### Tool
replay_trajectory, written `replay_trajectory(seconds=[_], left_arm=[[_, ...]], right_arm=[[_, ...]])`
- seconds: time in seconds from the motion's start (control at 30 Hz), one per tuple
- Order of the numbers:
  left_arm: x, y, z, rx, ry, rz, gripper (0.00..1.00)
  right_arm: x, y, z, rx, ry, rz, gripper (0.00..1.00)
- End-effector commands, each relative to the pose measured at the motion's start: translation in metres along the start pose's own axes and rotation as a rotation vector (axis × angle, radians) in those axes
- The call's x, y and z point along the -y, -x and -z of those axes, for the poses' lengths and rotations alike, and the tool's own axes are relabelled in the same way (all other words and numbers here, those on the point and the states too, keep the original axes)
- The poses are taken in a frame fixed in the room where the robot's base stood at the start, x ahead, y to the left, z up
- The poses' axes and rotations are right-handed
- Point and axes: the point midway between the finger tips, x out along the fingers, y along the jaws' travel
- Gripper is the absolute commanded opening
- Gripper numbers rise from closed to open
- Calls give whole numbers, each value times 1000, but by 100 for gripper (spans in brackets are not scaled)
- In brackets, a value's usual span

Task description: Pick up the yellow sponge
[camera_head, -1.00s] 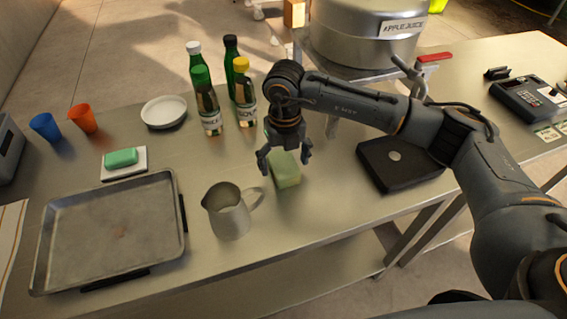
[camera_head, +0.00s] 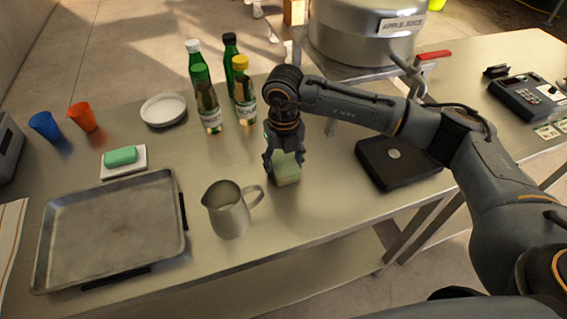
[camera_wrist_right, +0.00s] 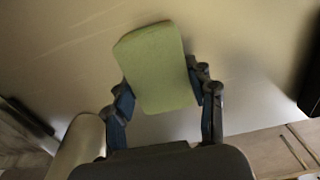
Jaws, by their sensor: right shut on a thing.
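The sponge (camera_head: 287,173) is a pale yellow-green block on the steel table, right of the metal pitcher. It also shows in the right wrist view (camera_wrist_right: 157,65). My right gripper (camera_head: 284,164) points down over it with a finger on either side, shut on the sponge. In the right wrist view the two fingers of the right gripper (camera_wrist_right: 166,98) touch its opposite sides. I cannot tell whether the sponge is lifted off the table. My left gripper does not show.
A metal pitcher (camera_head: 229,211) stands close left of the sponge. Green bottles (camera_head: 205,93) stand behind it. A black scale (camera_head: 398,165) lies to the right. A metal tray (camera_head: 110,228) and a green soap block (camera_head: 121,156) on a white dish are further left.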

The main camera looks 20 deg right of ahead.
Motion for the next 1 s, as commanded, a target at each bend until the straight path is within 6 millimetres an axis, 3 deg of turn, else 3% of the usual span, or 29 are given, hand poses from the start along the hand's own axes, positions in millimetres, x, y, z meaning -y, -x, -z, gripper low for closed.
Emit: replay_trajectory(seconds=[0.17,0.3,0.6,0.8,1.0], left_arm=[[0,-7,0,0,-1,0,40],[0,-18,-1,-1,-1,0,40],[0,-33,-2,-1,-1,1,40],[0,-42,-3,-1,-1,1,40],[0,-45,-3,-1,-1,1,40]], right_arm=[[0,10,-1,4,-1,-1,42],[-1,31,-1,6,2,-1,42],[-32,93,52,7,9,-1,42],[-54,113,91,6,6,-1,42],[-67,125,114,3,3,0,42]])
